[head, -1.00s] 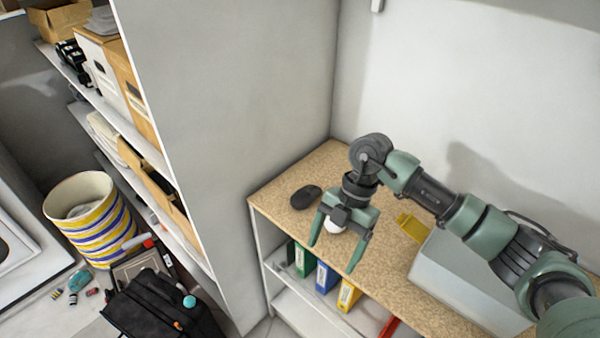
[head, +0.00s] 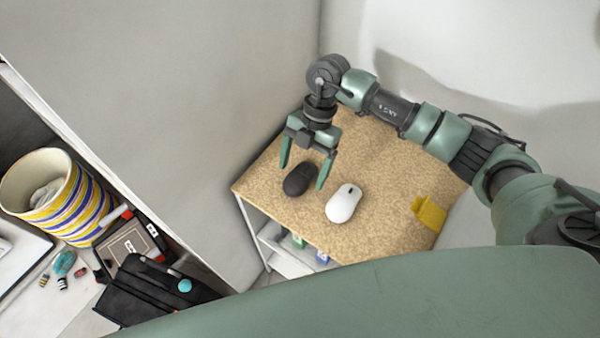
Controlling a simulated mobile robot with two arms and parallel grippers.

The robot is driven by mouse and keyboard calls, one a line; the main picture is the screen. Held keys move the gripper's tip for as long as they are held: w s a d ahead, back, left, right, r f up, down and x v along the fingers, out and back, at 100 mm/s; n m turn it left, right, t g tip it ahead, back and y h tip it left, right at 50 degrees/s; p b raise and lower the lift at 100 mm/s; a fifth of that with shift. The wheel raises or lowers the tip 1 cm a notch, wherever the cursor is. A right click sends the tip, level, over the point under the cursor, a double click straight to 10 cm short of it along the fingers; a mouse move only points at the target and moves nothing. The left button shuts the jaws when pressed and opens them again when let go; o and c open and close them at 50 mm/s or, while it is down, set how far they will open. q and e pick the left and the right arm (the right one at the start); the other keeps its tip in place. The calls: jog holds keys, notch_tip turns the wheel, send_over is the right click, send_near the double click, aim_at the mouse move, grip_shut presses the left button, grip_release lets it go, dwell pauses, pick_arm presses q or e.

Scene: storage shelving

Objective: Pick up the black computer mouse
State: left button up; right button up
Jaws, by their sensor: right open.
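The black computer mouse (head: 298,180) lies on the speckled tan shelf top (head: 375,215), near its left end. My right gripper (head: 303,176) hangs over it, pointing down, with its two green fingers spread to either side of the mouse in the picture. The gripper is open and empty. I cannot tell how far the fingertips are above the surface. My left gripper is not in view.
A white mouse (head: 344,203) lies just right of the black one. A yellow object (head: 429,213) lies further right. A grey wall stands behind and left. A striped basket (head: 62,200) and a black bag (head: 150,290) are at the lower left.

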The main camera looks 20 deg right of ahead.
aim_at(298, 177)
jog(key=shift+a+f+p, duration=0.3)
jog(key=shift+f, duration=0.35)
jog(key=shift+a+f+p, duration=0.25)
jog(key=shift+f, duration=0.35)
jog(key=shift+a+f, duration=0.15)
jog(key=shift+f, duration=0.45)
jog(key=c, duration=1.4)
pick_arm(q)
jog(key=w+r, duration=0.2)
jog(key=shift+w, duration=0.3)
pick_arm(e)
jog(key=shift+c, duration=0.4)
jog(key=shift+r, duration=0.15)
